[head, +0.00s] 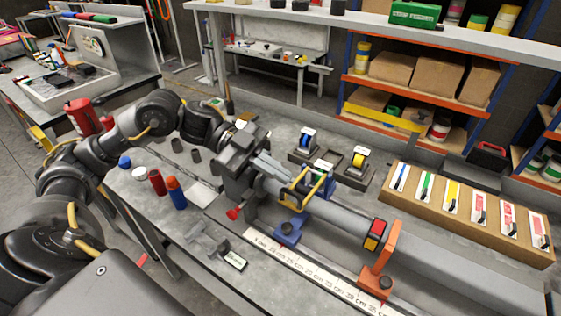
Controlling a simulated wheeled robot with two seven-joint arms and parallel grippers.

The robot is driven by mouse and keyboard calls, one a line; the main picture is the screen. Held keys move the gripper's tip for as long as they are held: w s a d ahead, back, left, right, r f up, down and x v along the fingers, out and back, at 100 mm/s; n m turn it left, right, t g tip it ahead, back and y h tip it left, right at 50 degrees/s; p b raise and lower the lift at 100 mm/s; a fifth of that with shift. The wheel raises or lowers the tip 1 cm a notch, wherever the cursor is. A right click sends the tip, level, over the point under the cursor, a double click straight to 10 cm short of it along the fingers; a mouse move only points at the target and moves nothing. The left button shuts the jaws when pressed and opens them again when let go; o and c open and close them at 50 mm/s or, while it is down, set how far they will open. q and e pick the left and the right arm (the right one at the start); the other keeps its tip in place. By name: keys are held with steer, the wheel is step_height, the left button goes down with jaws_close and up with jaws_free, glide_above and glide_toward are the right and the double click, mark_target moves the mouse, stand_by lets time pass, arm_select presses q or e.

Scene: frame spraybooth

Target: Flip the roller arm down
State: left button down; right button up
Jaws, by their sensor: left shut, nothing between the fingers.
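A long grey rail (345,222) runs across the bench. A yellow bent arm (329,187) stands raised on its left part, above a blue bracket (288,233); it looks like the roller arm, but its roller is not clear. My left gripper (284,174) comes in from the left. Its fingers are shut and empty, beside the upper left part of the yellow arm. I cannot tell whether they touch it. The gripper body hides the rail's left end. My right gripper is not in view.
An orange bracket (379,268) and a red-and-yellow block (374,236) sit farther right on the rail. A ruler (318,275) lies in front. Two tape dispensers stand behind. A cardboard sample box (455,234) is at right. Red and blue bottles (175,193) stand at left.

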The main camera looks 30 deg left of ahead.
arm_select(q)
steer(key=b+v, duration=0.3)
steer(key=v, duration=0.7)
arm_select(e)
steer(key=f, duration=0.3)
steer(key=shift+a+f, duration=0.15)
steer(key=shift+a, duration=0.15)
arm_select(q)
steer(key=shift+w+f, duration=0.1)
